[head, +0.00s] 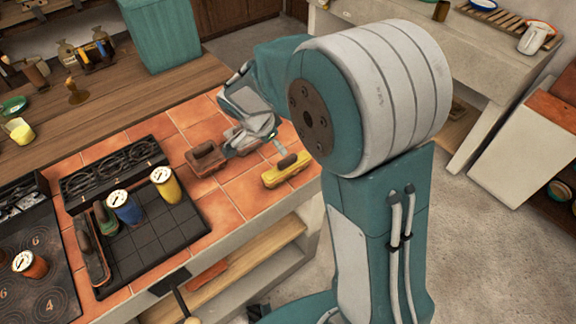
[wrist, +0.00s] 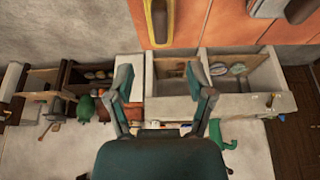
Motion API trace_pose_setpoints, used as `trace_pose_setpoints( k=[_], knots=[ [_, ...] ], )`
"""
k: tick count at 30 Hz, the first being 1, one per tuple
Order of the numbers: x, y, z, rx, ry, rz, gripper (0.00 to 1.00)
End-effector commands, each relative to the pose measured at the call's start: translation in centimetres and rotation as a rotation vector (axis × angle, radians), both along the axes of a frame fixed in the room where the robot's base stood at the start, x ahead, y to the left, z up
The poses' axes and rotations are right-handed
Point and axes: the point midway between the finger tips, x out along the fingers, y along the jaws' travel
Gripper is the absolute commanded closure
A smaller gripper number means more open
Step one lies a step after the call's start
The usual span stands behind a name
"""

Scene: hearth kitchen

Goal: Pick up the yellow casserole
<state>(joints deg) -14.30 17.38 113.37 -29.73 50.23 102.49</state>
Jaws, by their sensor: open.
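The yellow casserole (head: 287,172) sits on the orange tiled counter near its right front edge, with a dark brown piece on top. In the wrist view, part of the yellow casserole (wrist: 148,22) shows at the top edge, cut off by the frame. My gripper (head: 256,147) is just behind and left of the casserole in the head view, apart from it. In the wrist view, my gripper (wrist: 161,82) has its two fingers spread with nothing between them, and the casserole lies beyond the fingertips.
A reddish-brown casserole (head: 205,158) stands close left of my gripper. A black grid plate (head: 160,235) holds a blue canister (head: 125,208) and a yellow canister (head: 166,185). Open shelves (head: 255,255) lie under the counter's edge. Bare tiles lie in front of the yellow casserole.

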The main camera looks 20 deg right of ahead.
Motion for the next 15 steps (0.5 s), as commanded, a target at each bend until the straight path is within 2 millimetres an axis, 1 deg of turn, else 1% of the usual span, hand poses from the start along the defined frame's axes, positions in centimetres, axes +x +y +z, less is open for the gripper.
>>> trace_pose_setpoints(
  k=[1, 6, 13, 15],
  knots=[
    [0.0, -0.3, -0.8, -0.002, 0.005, -0.002, 0.31],
    [0.4, -1.3, -3.4, -0.001, 0.006, 0.000, 0.31],
    [0.7, -2.3, -5.2, 0.002, 0.004, 0.000, 0.31],
    [0.9, -2.8, -6.1, 0.001, 0.007, 0.000, 0.31]
  ],
)
